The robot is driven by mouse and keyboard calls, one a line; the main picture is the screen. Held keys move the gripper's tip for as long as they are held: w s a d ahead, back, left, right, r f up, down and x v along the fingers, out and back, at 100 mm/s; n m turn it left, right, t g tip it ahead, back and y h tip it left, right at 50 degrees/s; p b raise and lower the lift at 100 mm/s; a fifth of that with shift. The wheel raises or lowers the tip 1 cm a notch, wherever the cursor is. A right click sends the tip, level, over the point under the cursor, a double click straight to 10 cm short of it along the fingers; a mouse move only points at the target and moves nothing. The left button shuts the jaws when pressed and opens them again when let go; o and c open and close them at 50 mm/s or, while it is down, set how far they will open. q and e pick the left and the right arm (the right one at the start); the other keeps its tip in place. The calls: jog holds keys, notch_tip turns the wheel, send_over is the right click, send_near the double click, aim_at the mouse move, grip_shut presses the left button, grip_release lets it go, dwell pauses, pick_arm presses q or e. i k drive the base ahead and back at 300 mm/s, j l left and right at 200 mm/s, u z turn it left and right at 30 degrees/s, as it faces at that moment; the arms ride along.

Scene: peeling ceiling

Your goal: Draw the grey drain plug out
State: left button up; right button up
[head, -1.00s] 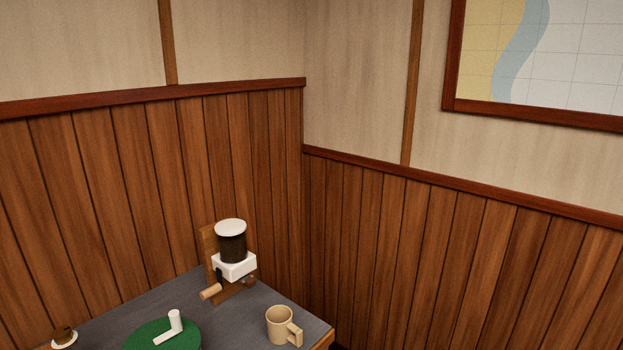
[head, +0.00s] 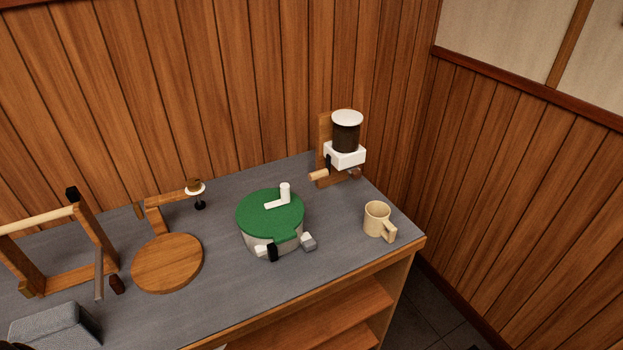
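A round tub (head: 287,246) with a green lid (head: 258,213) and a white crank handle (head: 284,194) stands on the grey worktop. A small grey block (head: 309,242), which looks like the drain plug, sits at the tub's lower front right. It appears to be against the tub wall; how deep it is seated cannot be seen. A black tab (head: 272,252) and a white block (head: 261,250) are to its left on the tub's front. Neither of my grippers is in view.
A beige mug (head: 377,220) stands right of the tub, near the worktop's corner. A wall-mounted grinder (head: 345,155) with a dark jar is behind. A round wooden board (head: 167,263), a wooden frame (head: 108,242) and a grey box (head: 55,325) lie left. The worktop (head: 225,290) before the tub is clear.

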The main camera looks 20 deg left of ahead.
aim_at(309, 245)
jog(key=k+j, duration=0.4)
jog(key=k+j+u, duration=0.1)
jog(key=k+j, duration=0.3)
jog(key=j, duration=0.15)
jog(key=k+j, duration=0.35)
jog(key=j, duration=0.15)
